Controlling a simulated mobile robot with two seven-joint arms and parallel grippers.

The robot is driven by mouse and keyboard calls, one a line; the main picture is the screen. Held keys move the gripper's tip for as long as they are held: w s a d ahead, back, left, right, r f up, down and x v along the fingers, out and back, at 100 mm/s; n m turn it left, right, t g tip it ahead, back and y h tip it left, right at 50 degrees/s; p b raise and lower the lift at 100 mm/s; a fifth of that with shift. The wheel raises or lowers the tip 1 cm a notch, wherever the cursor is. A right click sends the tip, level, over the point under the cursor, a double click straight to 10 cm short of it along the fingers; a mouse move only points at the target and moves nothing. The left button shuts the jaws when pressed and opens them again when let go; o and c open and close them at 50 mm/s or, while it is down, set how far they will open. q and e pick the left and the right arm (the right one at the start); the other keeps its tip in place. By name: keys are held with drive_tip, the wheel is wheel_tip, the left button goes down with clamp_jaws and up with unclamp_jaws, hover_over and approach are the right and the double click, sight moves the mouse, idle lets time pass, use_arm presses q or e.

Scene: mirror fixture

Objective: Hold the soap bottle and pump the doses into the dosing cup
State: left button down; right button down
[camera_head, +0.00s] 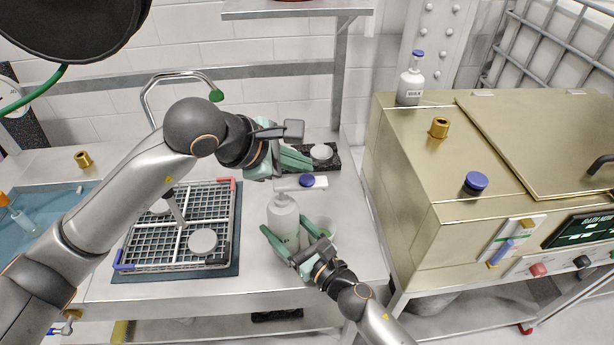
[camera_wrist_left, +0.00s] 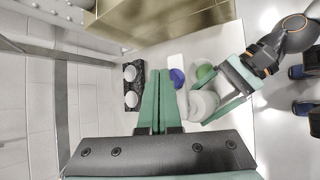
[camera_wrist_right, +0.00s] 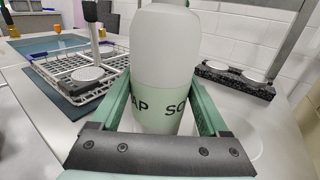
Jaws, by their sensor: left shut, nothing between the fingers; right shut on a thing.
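A white soap bottle (camera_head: 283,217) stands upright near the front right of the steel table; its lettering shows in the right wrist view (camera_wrist_right: 165,65). My right gripper (camera_head: 286,240) is shut around its body, one finger on each side. My left gripper (camera_head: 297,158) is shut and empty, above and behind the bottle; its fingers show together in the left wrist view (camera_wrist_left: 162,85). A blue round piece (camera_head: 307,180) lies at a white plate beside the bottle top. I cannot tell whether this is the dosing cup. The pump head is hard to make out.
A wire rack (camera_head: 180,245) with white discs stands left of the bottle. A black holder (camera_head: 330,158) with pale discs lies behind. A brass-coloured machine (camera_head: 410,170) rises on the right. A curved tap (camera_head: 150,105) stands at the back left.

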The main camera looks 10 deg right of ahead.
sight(305, 178)
use_arm(q)
drive_tip(key=shift+f, duration=0.1)
idle(0.5)
drive_tip(key=shift+f, duration=0.35)
drive_tip(key=shift+f, duration=1.15)
idle(1.0)
drive_tip(key=shift+r, duration=1.5)
drive_tip(key=shift+r, duration=2.55)
use_arm(e)
unclamp_jaws()
